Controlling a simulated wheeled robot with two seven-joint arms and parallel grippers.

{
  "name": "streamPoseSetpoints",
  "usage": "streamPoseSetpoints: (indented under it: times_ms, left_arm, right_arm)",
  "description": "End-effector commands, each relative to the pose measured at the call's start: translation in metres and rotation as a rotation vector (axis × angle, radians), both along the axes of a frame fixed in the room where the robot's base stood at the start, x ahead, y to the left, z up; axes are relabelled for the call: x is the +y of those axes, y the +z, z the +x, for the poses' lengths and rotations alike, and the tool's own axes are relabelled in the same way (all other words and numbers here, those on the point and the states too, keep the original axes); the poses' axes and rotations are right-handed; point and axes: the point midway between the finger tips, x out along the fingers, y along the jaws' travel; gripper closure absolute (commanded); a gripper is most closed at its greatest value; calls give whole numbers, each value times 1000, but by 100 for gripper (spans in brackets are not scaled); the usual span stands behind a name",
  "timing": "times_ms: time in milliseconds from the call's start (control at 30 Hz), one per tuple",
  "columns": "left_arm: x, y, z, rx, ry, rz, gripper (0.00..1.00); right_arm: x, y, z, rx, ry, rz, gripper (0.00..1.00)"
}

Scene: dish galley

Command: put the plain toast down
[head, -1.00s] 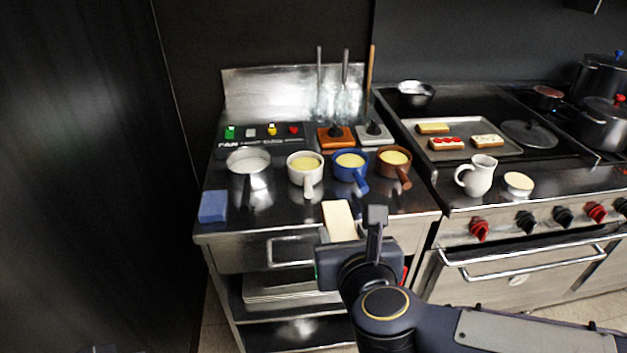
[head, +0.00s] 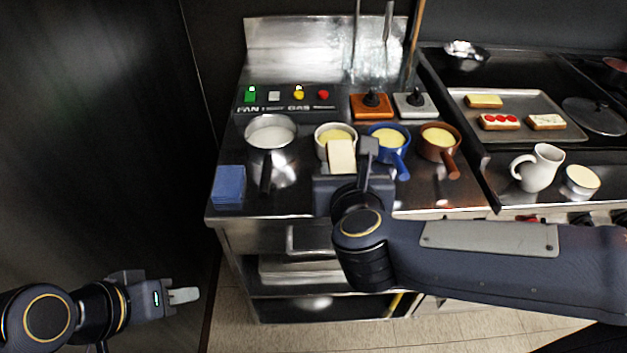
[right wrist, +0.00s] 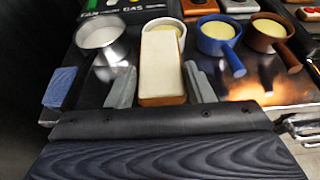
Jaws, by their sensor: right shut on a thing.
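The plain toast (head: 341,157), a pale slice with a brown crust edge, is held in my right gripper (head: 352,166). In the right wrist view the toast (right wrist: 163,62) stands out between the two fingers. It is over the front of the steel counter and covers part of the white pot behind it. I cannot tell whether it touches anything below. My left gripper (head: 184,295) is low at the left, away from the counter; its fingers are seen from the side.
White (head: 335,131), blue (head: 389,132) and brown (head: 440,137) pots with yellow contents stand in a row. A steel saucepan (head: 270,130) and blue sponge (head: 229,184) are left. A tray (head: 540,104) of toasts and a white jug (head: 539,168) are right.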

Motion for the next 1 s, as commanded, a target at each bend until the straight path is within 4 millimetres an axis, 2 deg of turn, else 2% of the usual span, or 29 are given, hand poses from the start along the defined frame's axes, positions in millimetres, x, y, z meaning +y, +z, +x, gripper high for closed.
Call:
streamPoseSetpoints:
  times_ms: [33,200,300,400,667,833,1000]
  left_arm:
    - [0,-2,0,0,0,0,64]
    - [0,-3,0,0,0,0,64]
    - [0,-8,0,0,0,0,64]
    - [0,-9,0,0,0,0,64]
    - [0,-9,0,0,0,0,64]
    - [0,-13,0,0,0,0,64]
    - [0,-13,0,0,0,0,64]
  right_arm:
    - [8,-8,8,9,4,-2,75]
    - [33,-23,34,7,4,-1,75]
    - [42,-46,45,7,3,-3,75]
    - [51,-60,55,5,2,-1,75]
    - [61,-78,68,2,-1,-1,75]
    - [62,-103,69,2,-1,-3,75]
    - [62,-108,68,-2,-1,2,75]
